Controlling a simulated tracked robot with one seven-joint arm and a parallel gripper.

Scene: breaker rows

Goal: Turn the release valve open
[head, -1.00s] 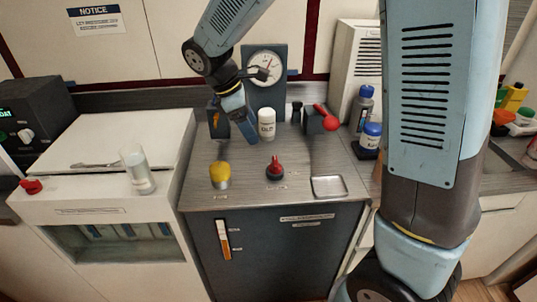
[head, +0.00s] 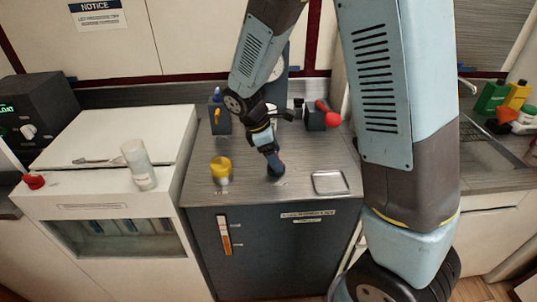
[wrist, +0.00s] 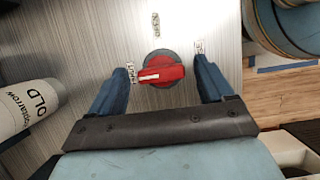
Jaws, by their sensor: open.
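A red dial knob (wrist: 162,70) with a white pointer line sits on a round dark base on the metal counter. Its pointer lies nearly level in the wrist view, toward the small label on the left. Labels stand around it, too blurred to read. My gripper (wrist: 162,82) is open, with one blue finger on each side of the knob and gaps between; I cannot tell the height gap. In the head view my gripper (head: 274,166) is over the knob's spot and hides it.
A yellow knob (head: 221,170) stands left of my gripper, a metal tray (head: 330,182) right. A red-handled lever (head: 328,114) and a blue-topped device (head: 217,112) are behind.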

